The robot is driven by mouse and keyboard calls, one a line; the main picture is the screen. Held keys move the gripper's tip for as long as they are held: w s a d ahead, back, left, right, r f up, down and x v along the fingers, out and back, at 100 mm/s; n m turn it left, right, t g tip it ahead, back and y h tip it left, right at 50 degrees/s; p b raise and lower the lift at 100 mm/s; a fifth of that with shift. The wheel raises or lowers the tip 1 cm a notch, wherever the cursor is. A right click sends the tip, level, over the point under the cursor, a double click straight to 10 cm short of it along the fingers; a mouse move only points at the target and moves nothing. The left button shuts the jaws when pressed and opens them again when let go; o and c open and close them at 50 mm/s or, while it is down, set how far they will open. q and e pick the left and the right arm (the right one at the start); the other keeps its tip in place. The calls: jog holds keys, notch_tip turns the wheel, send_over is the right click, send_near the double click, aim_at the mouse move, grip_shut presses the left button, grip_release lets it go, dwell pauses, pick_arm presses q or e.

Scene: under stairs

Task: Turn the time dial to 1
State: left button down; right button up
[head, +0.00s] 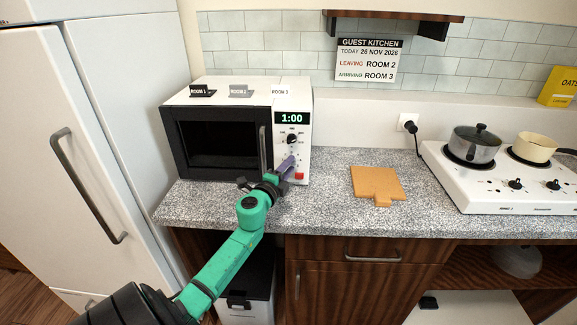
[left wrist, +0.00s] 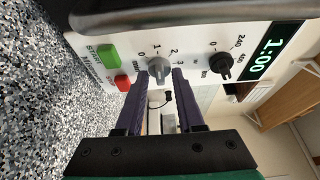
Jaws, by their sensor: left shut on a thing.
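The white microwave (head: 220,98) stands on the counter with its black door shut. Its display (head: 291,118) reads 1:00. The grey time dial (left wrist: 158,66) shows in the left wrist view, below the black power dial (left wrist: 221,66) on the panel, with numbers such as 0, 1, 2 and 3 around it. My left gripper (left wrist: 162,77) has its purple fingers on either side of the time dial, shut on it. In the head view my gripper (head: 287,166) covers much of the dial. The dial's pointer is too small to read surely. My right gripper is out of view.
A green button (left wrist: 107,54) and a red button (left wrist: 123,82) sit beside the time dial. The door handle (head: 263,150) is close left of my gripper. A cutting board (head: 375,182) and a stove (head: 465,190) with pots are to the right.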

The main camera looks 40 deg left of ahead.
pick_arm(q)
jog(key=shift+f, duration=0.15)
jog(key=c, duration=0.9)
grip_release()
jog(key=b+v, duration=0.1)
jog(key=v, duration=1.3)
jog(key=shift+s+b, duration=0.35)
jog(key=shift+d, duration=0.1)
